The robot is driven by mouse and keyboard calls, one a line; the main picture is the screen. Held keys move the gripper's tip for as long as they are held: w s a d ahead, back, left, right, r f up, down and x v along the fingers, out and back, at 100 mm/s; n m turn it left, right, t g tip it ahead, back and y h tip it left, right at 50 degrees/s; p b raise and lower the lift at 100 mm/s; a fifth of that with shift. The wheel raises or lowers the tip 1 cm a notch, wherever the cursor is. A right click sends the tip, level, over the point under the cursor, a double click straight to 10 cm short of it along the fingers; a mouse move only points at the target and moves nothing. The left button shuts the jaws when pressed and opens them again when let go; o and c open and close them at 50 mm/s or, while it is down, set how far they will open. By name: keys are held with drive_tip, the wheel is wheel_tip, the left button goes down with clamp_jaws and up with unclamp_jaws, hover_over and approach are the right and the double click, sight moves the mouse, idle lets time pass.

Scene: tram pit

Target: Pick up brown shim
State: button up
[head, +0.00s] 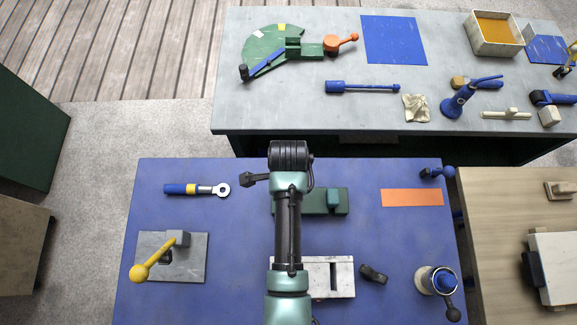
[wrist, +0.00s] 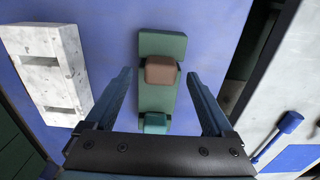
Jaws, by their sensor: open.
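The brown shim (wrist: 161,70) shows in the wrist view as a small brown block on a green base (wrist: 160,43). A teal block (wrist: 155,122) sits on the same base, nearer my gripper. My gripper (wrist: 158,76) is open, with one finger on each side of the base and the shim between their lines. I cannot tell how far the fingertips are above it.
A grey bench (head: 300,112) with tools stands behind.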

drive_tip(key=shift+f, duration=1.2)
clamp_jaws()
drive_tip(key=shift+r, duration=0.15)
